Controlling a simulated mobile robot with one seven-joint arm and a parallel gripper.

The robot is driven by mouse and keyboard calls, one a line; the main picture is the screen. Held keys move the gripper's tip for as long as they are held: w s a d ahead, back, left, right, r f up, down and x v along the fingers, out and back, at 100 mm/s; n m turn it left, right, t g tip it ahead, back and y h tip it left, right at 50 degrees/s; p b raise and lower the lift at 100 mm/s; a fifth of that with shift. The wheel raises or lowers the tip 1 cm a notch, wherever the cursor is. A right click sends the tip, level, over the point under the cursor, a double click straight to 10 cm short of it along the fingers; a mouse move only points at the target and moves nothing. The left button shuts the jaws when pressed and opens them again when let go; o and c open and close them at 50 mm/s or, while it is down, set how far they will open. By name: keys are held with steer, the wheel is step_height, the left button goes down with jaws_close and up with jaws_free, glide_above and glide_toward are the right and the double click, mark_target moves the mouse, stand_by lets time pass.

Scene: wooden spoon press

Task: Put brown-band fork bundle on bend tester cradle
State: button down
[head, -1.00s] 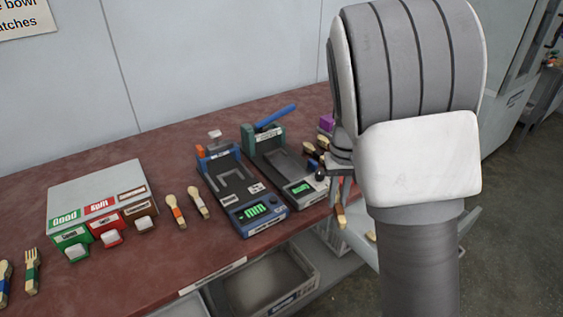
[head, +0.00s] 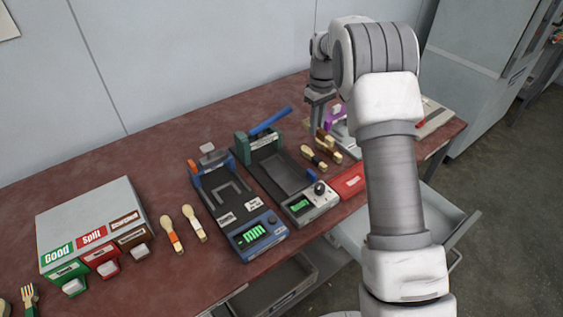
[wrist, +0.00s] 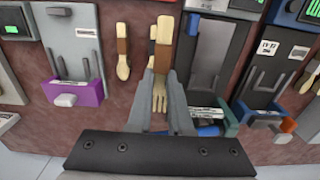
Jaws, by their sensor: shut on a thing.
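The brown-band fork bundle (wrist: 161,60) is between the fingers of my gripper (wrist: 163,112) in the wrist view, tines toward the palm and pale handle end away. My gripper is shut on it, low over the bench. In the head view my gripper (head: 320,125) is at the back right, behind other banded bundles. No readable label says which device is the bend tester. A blue tester (head: 260,234) has a pronged cradle (head: 228,194). A teal device with a blue lever (head: 270,122) stands beside it. A purple device (wrist: 88,94) also has prongs.
A brown-band spoon (wrist: 122,62) lies left of the held fork. A sorting box (head: 90,220) with Good and Split labels stands at the left, near an orange-band bundle (head: 171,235) and a white-band one (head: 194,224). An open drawer (head: 440,212) juts out at right.

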glide_above(281, 171)
step_height(281, 171, down, 7)
steer(key=shift+r, duration=0.1)
steer(key=shift+f+b, duration=0.3)
steer(key=shift+f, duration=1.65)
steer(key=shift+f, duration=0.2)
steer(key=c, duration=0.8)
jaws_free()
steer(key=shift+c, duration=0.2)
